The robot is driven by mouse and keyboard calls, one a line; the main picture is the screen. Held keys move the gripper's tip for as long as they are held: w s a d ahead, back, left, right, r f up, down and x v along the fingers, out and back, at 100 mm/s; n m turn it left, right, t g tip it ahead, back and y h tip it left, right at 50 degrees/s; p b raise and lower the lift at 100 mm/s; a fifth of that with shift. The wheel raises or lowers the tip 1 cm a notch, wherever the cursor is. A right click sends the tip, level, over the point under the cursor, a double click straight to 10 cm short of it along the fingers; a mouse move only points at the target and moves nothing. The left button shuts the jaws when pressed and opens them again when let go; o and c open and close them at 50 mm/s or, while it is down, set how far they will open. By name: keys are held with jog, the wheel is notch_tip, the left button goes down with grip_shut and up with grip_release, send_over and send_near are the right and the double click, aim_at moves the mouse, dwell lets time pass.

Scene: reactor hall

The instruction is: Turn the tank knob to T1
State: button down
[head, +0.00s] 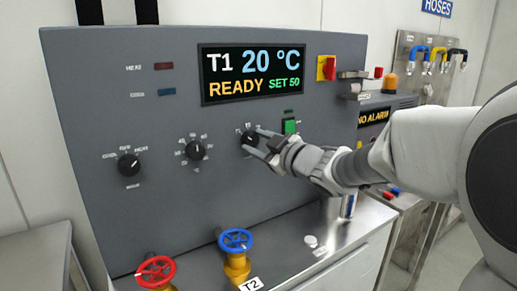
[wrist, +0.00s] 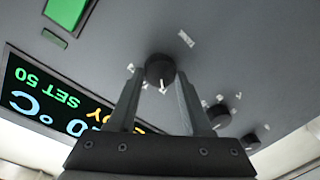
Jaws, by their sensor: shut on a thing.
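A round black knob (head: 248,137) is the rightmost of three on the grey panel, and I take it as the tank knob. Its labels are too small to read. My gripper (head: 255,143) is at this knob, its fingers on either side. In the wrist view the black knob (wrist: 159,67) sits between the fingertips of my gripper (wrist: 157,75), with a white pointer mark toward the gripper. The display (head: 254,73) reads T1, 20 °C, READY, SET 50.
Two other black knobs, a middle one (head: 195,150) and a left one (head: 129,165), are on the panel. A green button (head: 290,127) is just right of the gripped knob. Blue (head: 235,240) and red (head: 156,271) valve wheels stand below. A red-yellow switch (head: 326,68) is upper right.

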jog(key=shift+n, duration=0.3)
dwell(0.4)
jog(key=shift+c, duration=1.7)
grip_release()
jog(key=shift+s, duration=0.1)
jog(key=f+p+v, duration=0.1)
jog(key=v, duration=1.6)
jog(key=shift+r+p, duration=0.35)
jog(key=shift+r, duration=0.05)
jog(key=shift+s+d, duration=0.1)
jog(key=shift+s, duration=0.05)
